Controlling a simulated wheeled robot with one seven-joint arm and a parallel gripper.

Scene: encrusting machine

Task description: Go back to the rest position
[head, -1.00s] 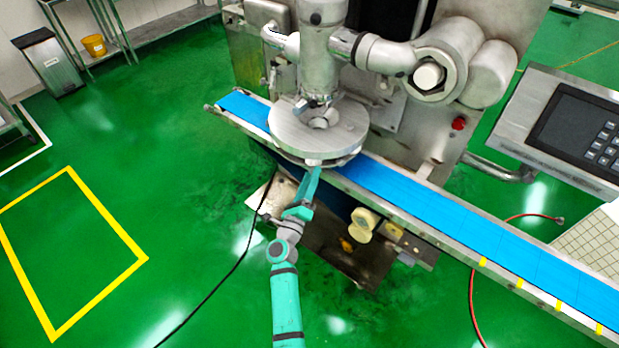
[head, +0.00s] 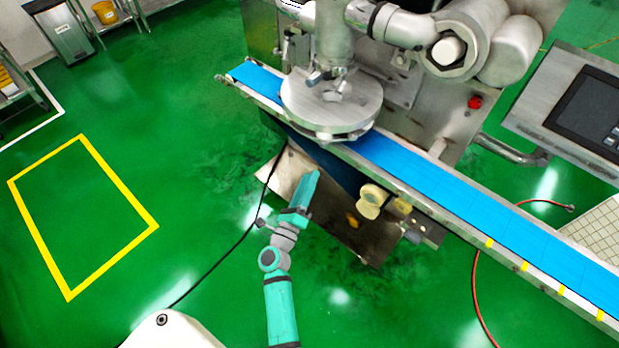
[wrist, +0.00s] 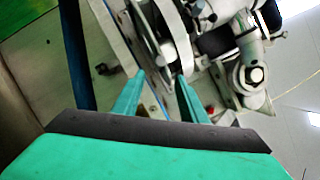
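My gripper (head: 308,185) is teal and sits just in front of the conveyor, below the round metal disc (head: 331,100) of the encrusting machine (head: 440,100). In the head view a gap shows between the gripper and the disc. In the wrist view my two teal fingers (wrist: 158,92) stand apart with no object held between them. The machine's metal parts show beyond the fingers there. My arm reaches up from the bottom of the head view.
A blue conveyor belt (head: 440,180) runs from upper left to lower right. Yellowish knobs (head: 371,199) stick out under its front edge. A black cable crosses the floor on the left, and a red hose (head: 475,285) lies right. The green floor (head: 200,130) is open at left.

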